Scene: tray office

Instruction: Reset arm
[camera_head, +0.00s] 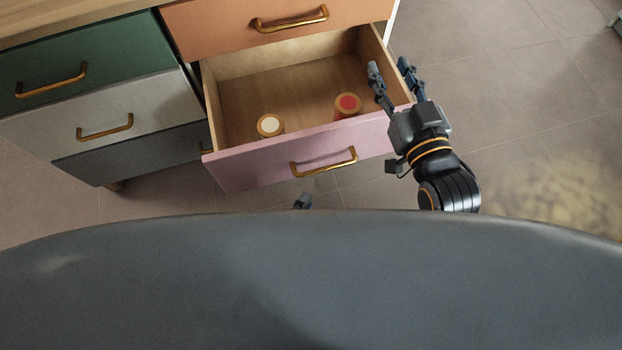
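My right gripper (389,66) is open and empty, its two fingers spread apart. It reaches over the right end of the open pink drawer (260,168), with its left finger over the drawer's right side. Only a small dark tip of my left gripper (302,201) shows, in front of the pink drawer and below its handle; the rest is hidden behind my grey body. Two cylindrical items stand in the drawer, one with a white top (270,124) and one with a red top (347,102). Neither gripper holds them.
The dresser has a closed orange drawer (225,30) above the open one. Green (60,105), white (150,110) and grey (130,155) drawers are at the left. Brass handles stick out from the fronts.

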